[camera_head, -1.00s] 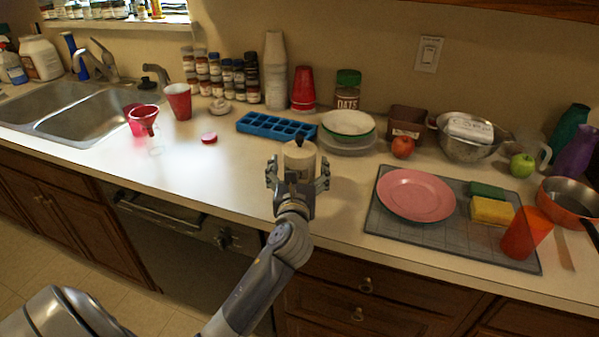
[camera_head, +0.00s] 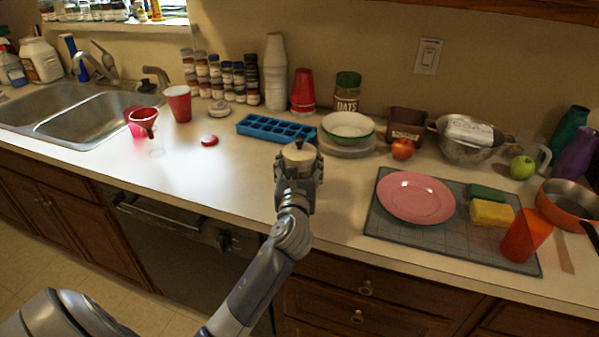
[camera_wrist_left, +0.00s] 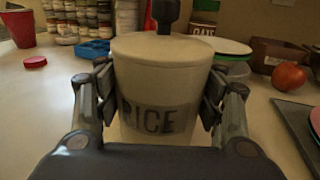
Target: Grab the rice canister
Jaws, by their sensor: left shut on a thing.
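The rice canister (camera_head: 299,156) is a cream cylinder with a dark knob on its lid. It stands upright near the front edge of the counter, in the middle of the head view. In the left wrist view the canister (camera_wrist_left: 160,80) fills the centre, with "RICE" on a grey label. My left gripper (camera_head: 299,173) has its fingers on both sides of the canister and is shut on it. The fingers also show in the left wrist view (camera_wrist_left: 160,100), pressed at its sides. The canister's lower part is hidden by the gripper. My right gripper is not in view.
A blue ice tray (camera_head: 277,128) lies behind the canister, with stacked bowls (camera_head: 348,127) to its back right. A red apple (camera_head: 403,149) and a grey mat (camera_head: 385,222) with a pink plate (camera_head: 415,197) are on the right. The counter to the left is mostly clear.

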